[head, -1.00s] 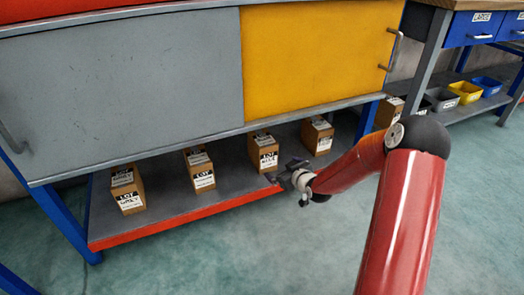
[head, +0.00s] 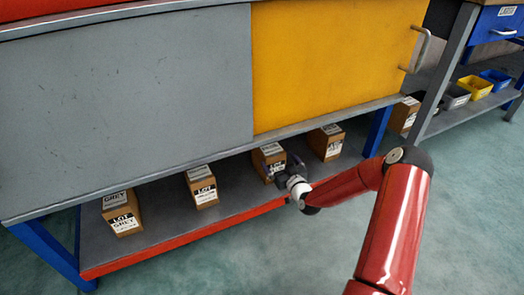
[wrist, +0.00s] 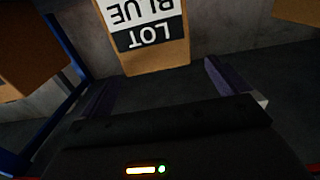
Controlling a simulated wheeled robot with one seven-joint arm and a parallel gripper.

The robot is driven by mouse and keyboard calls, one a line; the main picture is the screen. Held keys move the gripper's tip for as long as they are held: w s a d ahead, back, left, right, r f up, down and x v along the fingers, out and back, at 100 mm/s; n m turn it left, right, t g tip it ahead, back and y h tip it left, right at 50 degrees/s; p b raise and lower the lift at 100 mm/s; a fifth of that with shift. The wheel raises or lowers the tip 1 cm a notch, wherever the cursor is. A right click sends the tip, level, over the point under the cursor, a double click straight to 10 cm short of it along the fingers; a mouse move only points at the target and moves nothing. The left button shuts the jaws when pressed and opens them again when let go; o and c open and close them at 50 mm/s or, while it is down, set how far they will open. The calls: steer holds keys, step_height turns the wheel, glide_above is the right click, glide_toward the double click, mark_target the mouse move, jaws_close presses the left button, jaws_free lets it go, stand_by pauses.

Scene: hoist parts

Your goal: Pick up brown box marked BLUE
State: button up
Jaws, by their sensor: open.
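The brown box marked BLUE (wrist: 155,58) shows upside down in the wrist view, at the top centre, with its white and black LOT label towards me. In the head view, the box (head: 268,160) just beyond my gripper appears to be this one; the gripper partly covers its label. My gripper (wrist: 158,77) is open, with one finger at lower left and one at right of the box in the wrist view. Nothing is between the fingers. In the head view my gripper (head: 289,172) is at the shelf's front edge.
Other brown boxes stand on the low shelf (head: 160,225): one marked GREY (head: 123,216), one in the middle (head: 202,188) and one at right (head: 327,144). The cabinet with grey and yellow doors (head: 320,65) overhangs them. Open floor lies in front.

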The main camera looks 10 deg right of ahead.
mark_target(271, 147)
steer(key=x, duration=0.5)
steer(key=b+x, duration=0.1)
steer(key=x, duration=0.2)
steer(key=shift+w+d+f, duration=0.1)
steer(key=shift+w+f, duration=0.2)
steer(key=c, duration=1.8)
steer(key=shift+r, duration=0.15)
steer(key=shift+c, duration=0.8)
